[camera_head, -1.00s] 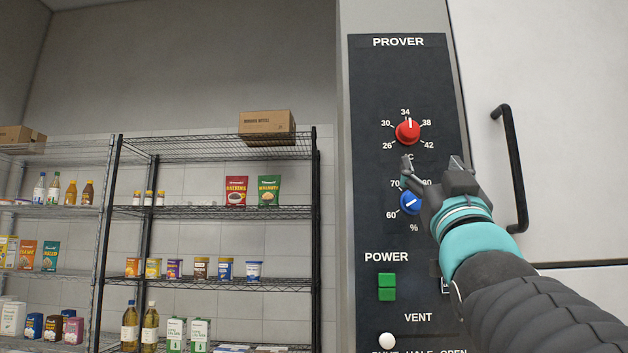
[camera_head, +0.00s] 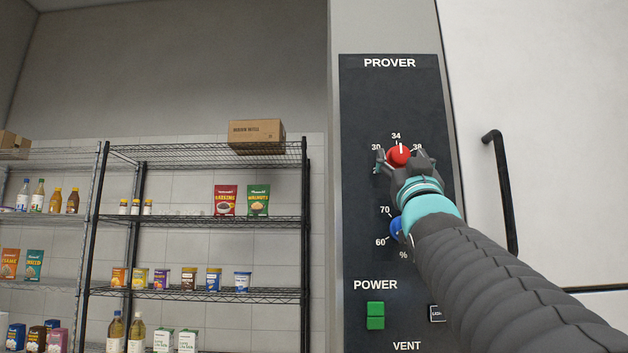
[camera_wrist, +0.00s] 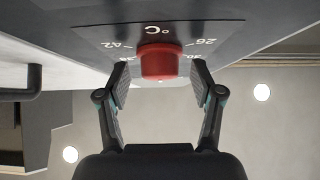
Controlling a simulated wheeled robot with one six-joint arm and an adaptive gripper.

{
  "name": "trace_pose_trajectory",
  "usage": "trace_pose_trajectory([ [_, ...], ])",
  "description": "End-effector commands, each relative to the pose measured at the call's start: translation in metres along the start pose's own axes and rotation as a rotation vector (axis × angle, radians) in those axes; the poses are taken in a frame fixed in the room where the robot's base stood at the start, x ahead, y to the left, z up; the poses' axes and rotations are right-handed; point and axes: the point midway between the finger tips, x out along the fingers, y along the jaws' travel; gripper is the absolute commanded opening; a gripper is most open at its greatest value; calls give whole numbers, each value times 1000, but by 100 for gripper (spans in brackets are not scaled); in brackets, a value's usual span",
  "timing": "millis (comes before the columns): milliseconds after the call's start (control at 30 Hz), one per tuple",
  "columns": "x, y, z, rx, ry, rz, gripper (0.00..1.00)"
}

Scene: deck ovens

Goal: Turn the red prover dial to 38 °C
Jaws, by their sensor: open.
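The red prover dial (camera_head: 398,156) is on the dark control panel (camera_head: 390,100), under the word PROVER. Its white pointer line is up, just right of the 34 mark and short of 38. My gripper (camera_head: 400,165) is open at the dial, with one finger on each side; it hides the lower marks in the head view. In the wrist view the dial (camera_wrist: 158,62) appears upside down, ahead of and between my two open fingers (camera_wrist: 160,85). A gap shows between it and at least the right finger. I cannot tell whether the fingertips touch it.
The blue humidity dial (camera_head: 396,229) sits just below, partly behind my gripper. A black door handle (camera_head: 500,190) stands out to the right. Wire shelves (camera_head: 200,220) with goods stand at left.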

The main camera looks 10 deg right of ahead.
Motion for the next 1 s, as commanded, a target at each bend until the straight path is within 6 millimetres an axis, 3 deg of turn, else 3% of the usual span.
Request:
trace_pose_trajectory([
  [267,1,0,0,0,1,0,66],
  [500,1,0,0,0,1,0,9],
  [533,1,0,0,0,1,0,6],
  [1000,1,-2,-1,44,2,38,6],
])
